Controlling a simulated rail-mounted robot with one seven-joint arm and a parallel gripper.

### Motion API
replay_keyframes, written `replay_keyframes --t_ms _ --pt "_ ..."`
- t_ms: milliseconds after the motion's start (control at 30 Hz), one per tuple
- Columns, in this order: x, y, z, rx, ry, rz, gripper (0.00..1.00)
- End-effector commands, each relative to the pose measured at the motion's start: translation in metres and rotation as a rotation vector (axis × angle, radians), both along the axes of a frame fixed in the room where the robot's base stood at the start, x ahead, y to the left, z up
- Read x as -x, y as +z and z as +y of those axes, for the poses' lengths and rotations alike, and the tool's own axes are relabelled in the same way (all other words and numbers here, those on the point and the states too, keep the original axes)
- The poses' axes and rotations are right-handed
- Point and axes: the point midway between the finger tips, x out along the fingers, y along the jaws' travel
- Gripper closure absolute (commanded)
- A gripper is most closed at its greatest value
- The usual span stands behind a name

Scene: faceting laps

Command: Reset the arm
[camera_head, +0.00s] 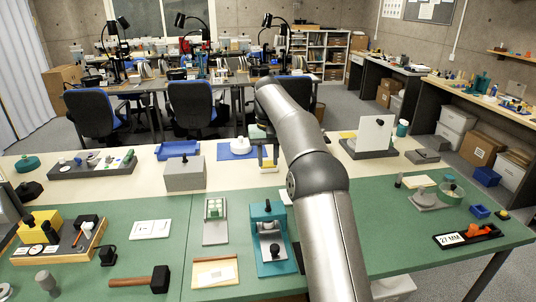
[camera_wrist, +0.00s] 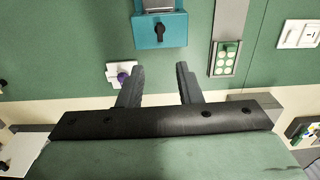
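My gripper (camera_wrist: 160,67) shows in the wrist view with its two dark fingers apart and nothing between them. In the head view the gripper (camera_head: 268,163) is small and partly hidden by my arm, over the far pale strip of the bench. My arm reaches up and away across the bench from the lower right of centre. A teal device with a black knob (camera_wrist: 160,29) lies beyond the fingertips in the wrist view; the same teal device (camera_head: 271,266) stands on the green mat in the head view. A small white piece with a purple knob (camera_wrist: 123,76) is beside the left finger.
A grey box (camera_head: 184,174) stands left of the gripper and an upright white plate (camera_head: 375,134) to the right. A grey tray with green pieces (camera_head: 215,209), a hammer (camera_head: 140,281) and a yellow-blocked wooden tray (camera_head: 40,230) are on the green mat. Some green mat lies bare between them.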

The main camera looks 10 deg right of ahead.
Motion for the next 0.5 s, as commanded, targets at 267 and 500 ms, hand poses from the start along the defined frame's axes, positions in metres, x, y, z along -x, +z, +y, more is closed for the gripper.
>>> replay_keyframes --t_ms 267,500 --pt "0.0003 0.0104 0.0 0.0 0.0 0.001 0.68" --pt "0.0023 0.0122 0.0005 0.001 0.001 -0.001 0.68"
